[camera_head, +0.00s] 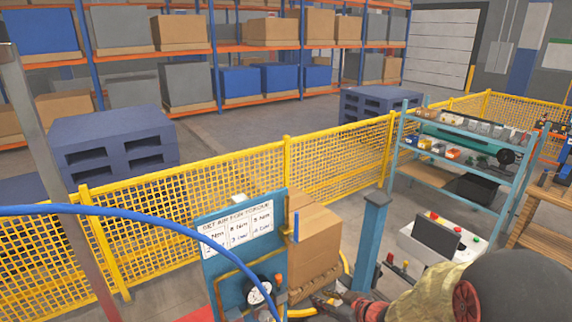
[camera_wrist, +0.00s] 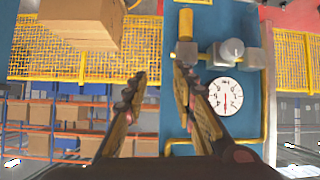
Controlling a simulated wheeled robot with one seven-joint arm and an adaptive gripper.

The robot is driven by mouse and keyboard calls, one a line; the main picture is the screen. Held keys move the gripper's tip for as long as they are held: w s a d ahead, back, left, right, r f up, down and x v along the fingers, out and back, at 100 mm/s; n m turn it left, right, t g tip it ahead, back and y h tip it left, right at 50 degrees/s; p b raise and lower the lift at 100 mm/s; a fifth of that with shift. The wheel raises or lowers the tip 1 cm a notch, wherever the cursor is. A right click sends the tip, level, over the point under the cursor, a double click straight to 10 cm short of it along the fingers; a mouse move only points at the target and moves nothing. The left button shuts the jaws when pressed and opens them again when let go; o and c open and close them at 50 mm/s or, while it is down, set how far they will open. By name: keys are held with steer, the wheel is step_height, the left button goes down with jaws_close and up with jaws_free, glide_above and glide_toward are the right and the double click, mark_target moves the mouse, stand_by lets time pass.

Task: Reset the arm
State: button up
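My gripper (camera_wrist: 157,88) is open in the wrist view, with its two fingers apart and nothing held between them. In the head view my arm enters at the lower right, and the gripper end shows small and partly hidden near the bottom middle. Beyond the fingers is a blue panel (camera_wrist: 215,130) with a round white dial gauge (camera_wrist: 226,97), close to the right finger. A yellow knob or cylinder (camera_wrist: 186,25) and a grey fitting (camera_wrist: 232,50) sit on the panel. I cannot tell whether the right finger touches the panel.
In the head view the blue panel (camera_head: 219,272) carries a white torque chart (camera_head: 236,229). A cardboard box (camera_head: 314,240) stands behind it, beside a blue post (camera_head: 371,240). A control box (camera_head: 432,240), blue shelf rack (camera_head: 465,140) and yellow mesh fence (camera_head: 200,185) surround the area.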

steer(key=s+d+f+m+g+h+b, duration=0.2)
steer(key=s+d+h, duration=0.25)
steer(key=d, duration=0.35)
steer(key=s+d+f+m+g+h+b, duration=0.1)
steer(key=s+d+m+g+h+b, duration=0.15)
steer(key=s+d+h, duration=0.4)
steer(key=s+a+m+y+b, duration=0.1)
steer(key=s+a+y+b, duration=0.1)
steer(key=s+b, duration=0.7)
steer(key=s+a+r+m+y+b, duration=0.1)
steer(key=s+a+m+y+b, duration=0.1)
steer(key=s+a+b, duration=0.3)
steer(key=s+b, duration=0.4)
steer(key=s, duration=0.1)
steer(key=shift+s+a+t, duration=0.3)
steer(key=shift+s+t, duration=0.05)
